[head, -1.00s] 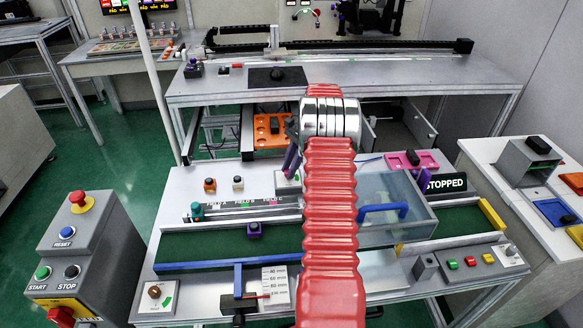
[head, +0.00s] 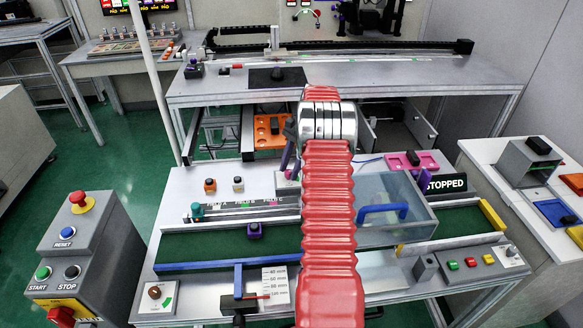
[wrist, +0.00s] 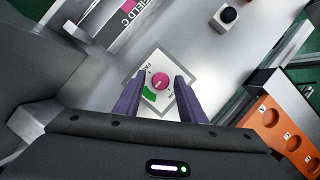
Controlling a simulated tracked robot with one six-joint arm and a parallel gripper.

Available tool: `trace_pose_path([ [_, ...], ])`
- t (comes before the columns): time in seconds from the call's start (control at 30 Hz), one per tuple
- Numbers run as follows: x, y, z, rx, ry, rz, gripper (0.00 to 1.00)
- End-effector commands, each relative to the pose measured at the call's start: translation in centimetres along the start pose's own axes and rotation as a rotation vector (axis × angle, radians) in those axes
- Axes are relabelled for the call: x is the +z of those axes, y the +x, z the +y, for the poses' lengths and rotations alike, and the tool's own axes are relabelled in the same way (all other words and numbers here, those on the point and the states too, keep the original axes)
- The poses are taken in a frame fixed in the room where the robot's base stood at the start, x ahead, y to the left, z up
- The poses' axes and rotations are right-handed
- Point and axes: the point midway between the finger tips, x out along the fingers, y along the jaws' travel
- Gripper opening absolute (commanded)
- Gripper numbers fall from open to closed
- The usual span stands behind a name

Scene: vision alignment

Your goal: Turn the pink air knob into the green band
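The pink air knob (wrist: 160,81) sits on a white square dial plate (wrist: 150,68) in the wrist view. A green band (wrist: 149,94) is printed on the plate, just below and left of the knob. A small pale mark shows on the knob, but I cannot tell exactly where it points. My gripper (wrist: 161,86) is open, with one purple finger on each side of the knob. Gaps show beside the knob, and I cannot tell the fingers' height above the plate. In the head view, my gripper (head: 288,158) is over the plate, largely hidden by my red arm.
An orange tray (wrist: 272,125) with round holes lies at the right of the wrist view, near a dark button on a pale block (wrist: 228,14). In the head view, a clear box with a blue handle (head: 384,212) stands right of my arm.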

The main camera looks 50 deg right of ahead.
Motion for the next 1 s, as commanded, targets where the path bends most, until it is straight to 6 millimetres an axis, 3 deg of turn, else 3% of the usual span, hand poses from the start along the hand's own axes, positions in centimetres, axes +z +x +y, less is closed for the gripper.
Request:
trace_pose_path([
  [0.47,0.0,-0.9,-0.1,-0.001,0.0,0.0,0.4],
  [1.0,-0.1,-8.9,-0.1,-0.002,0.0,0.002,0.4],
])
